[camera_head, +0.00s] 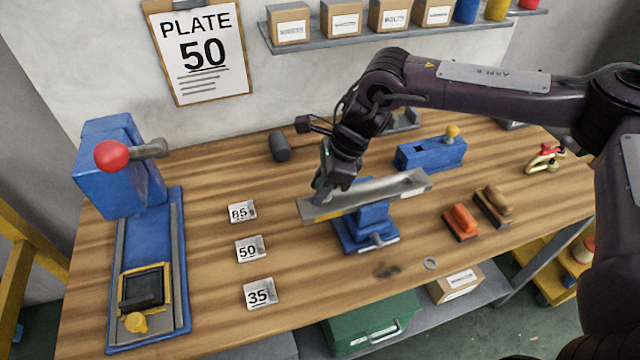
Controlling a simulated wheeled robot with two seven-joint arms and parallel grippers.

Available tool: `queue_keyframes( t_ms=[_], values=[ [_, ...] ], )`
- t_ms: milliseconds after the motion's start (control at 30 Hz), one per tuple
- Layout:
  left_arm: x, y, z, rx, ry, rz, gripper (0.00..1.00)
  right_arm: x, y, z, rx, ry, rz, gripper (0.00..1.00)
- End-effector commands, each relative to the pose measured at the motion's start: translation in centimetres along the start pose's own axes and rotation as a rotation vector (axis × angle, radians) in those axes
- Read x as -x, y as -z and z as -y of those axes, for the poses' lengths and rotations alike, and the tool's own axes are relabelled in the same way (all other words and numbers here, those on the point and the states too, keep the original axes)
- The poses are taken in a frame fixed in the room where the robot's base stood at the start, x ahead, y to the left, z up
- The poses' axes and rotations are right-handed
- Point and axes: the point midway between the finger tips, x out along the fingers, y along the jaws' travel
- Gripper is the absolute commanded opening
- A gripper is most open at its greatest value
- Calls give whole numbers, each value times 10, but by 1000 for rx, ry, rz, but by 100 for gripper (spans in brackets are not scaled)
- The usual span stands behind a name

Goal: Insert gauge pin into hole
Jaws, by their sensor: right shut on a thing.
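My right gripper (325,185) reaches down from the right side of the view over the left part of a long grey metal bar (390,189). It is shut on a small grey piece (320,195), which I take for the gauge pin; it is hard to tell apart from the bar behind it. The bar lies across a blue vise (368,225) on the wooden bench. No hole can be made out in the bar, and I cannot tell whether the pin touches it. My left gripper is not in view.
Tags marked 85 (242,212), 50 (251,249) and 35 (261,293) lie left of the vise. A blue press (122,165) stands at the left. A sign (203,50) reads PLATE 50.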

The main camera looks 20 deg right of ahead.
Motion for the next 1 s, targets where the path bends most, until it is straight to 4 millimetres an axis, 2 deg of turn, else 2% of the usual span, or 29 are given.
queue_keyframes(
  t_ms=[667,700,867,1000],
  values=[
    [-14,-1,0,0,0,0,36,-16,7,0,-1,0,0,4],
    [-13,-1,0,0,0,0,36,-16,7,0,0,0,1,32],
    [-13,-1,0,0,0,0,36,-15,7,0,0,0,0,53],
    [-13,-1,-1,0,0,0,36,-16,7,0,0,0,0,55]
  ],
)
